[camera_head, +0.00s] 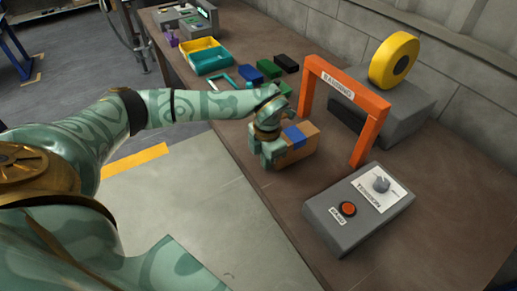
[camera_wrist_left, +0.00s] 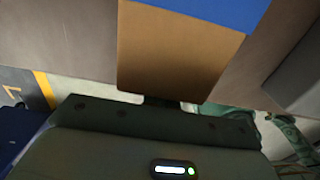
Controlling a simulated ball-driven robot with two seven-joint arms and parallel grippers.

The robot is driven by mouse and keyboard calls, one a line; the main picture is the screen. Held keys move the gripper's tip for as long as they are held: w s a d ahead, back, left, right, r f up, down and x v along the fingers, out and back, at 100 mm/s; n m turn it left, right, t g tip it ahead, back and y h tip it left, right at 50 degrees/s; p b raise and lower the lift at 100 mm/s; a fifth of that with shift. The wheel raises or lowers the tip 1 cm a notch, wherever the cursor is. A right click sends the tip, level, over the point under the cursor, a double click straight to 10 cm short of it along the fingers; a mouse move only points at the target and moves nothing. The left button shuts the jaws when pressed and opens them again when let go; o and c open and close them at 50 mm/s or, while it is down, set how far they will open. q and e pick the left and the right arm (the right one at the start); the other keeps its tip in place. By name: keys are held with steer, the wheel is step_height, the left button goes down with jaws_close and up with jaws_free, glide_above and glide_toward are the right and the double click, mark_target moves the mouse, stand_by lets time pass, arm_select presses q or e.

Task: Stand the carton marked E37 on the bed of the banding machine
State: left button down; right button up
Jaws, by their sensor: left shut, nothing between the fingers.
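A brown carton (camera_head: 303,149) with a blue band sits on the brown bench, just in front of the orange arch (camera_head: 345,90) labelled BANDING. No E37 marking can be read on it. My left gripper (camera_head: 270,160) is shut and empty, close against the carton's near left side; whether it touches cannot be told. In the left wrist view the carton (camera_wrist_left: 170,60) fills the middle just beyond the gripper, with its blue part at the top. The machine's grey body (camera_head: 405,110) carries a yellow roll (camera_head: 381,67). My right gripper is not in view.
A grey control box (camera_head: 340,222) with a red button and a dial stands at the near right. Yellow (camera_head: 199,51) and teal (camera_head: 211,62) trays and several small dark, green and blue blocks lie further back. The bench is bare at the right front.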

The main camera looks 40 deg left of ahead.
arm_select(q)
steer(key=shift+w+d, duration=0.1)
steer(key=shift+w, duration=0.2)
